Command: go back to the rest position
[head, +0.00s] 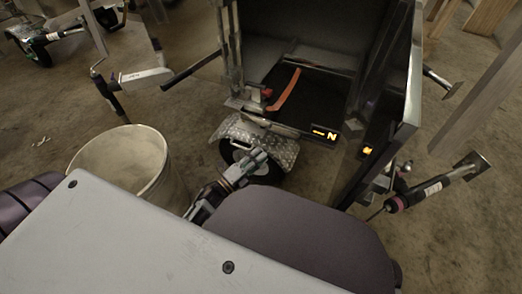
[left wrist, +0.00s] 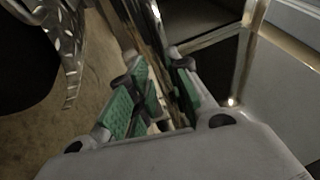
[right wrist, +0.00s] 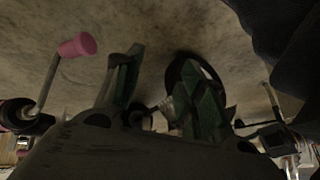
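My left gripper (head: 247,168) is in front of the trailer's wheel and its diamond-plate fender (head: 283,148) in the head view. In the left wrist view, its green-padded fingers (left wrist: 155,78) stand apart with nothing seen held between them. My right gripper does not show in the head view. In the right wrist view, its fingers (right wrist: 160,80) are also apart and nothing is seen held, with concrete floor and a dark wheel (right wrist: 195,85) beyond them. The aluminium trailer (head: 415,80) stands ahead with its box open.
An orange-red strip (head: 286,90) lies on the trailer's dark floor. A whitish bucket (head: 115,160) stands at the left. A jack with a purple-pink grip (head: 395,203) sticks out at the right. Bare floor (head: 450,240) shows at lower right.

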